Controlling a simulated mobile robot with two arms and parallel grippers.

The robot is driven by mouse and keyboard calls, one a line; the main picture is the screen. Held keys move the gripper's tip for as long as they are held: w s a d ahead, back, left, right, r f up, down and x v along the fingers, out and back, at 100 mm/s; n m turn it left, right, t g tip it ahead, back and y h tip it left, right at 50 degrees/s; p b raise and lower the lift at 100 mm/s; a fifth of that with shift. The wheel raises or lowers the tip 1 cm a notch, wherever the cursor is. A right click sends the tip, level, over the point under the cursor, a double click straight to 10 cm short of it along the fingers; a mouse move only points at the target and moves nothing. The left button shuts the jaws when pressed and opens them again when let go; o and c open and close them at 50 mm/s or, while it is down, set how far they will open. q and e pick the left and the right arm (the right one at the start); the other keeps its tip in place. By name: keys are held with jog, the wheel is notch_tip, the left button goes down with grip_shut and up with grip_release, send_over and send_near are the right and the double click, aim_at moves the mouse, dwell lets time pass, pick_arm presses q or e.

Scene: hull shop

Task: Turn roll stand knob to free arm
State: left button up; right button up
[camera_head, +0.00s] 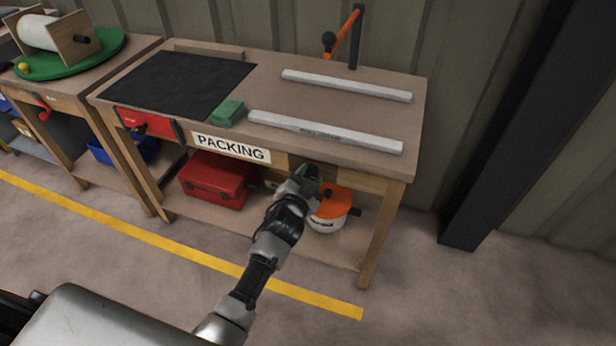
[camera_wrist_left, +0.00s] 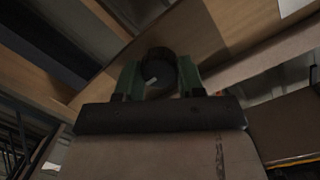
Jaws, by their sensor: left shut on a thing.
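My left gripper (camera_head: 308,176) reaches to the front edge of the packing bench, near its right end and just under the top. In the left wrist view its green fingers (camera_wrist_left: 158,80) are shut on a dark round knob (camera_wrist_left: 160,64), with one finger on each side. In the head view the gripper hides this knob. Just beyond and right of the gripper, an orange part (camera_head: 335,199) shows above a white round body (camera_head: 327,222) under the bench top. I cannot tell whether the knob belongs to them. My right gripper is not in view.
The bench top (camera_head: 270,92) holds a dark mat (camera_head: 180,82), a green block (camera_head: 229,112) and two pale bars. An orange arm (camera_head: 343,40) with a dark knob stands on a post behind. A red toolbox (camera_head: 213,180) sits below. A white roll (camera_head: 40,32) stands far left.

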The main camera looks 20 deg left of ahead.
pick_arm(q)
jog(key=o, duration=0.6)
jog(key=shift+o, duration=0.2)
jog(key=shift+s, duration=0.35)
jog(key=s+p, duration=0.2)
jog(key=s, duration=0.8)
jog(key=shift+a+r, duration=0.15)
jog(key=shift+r, duration=0.25)
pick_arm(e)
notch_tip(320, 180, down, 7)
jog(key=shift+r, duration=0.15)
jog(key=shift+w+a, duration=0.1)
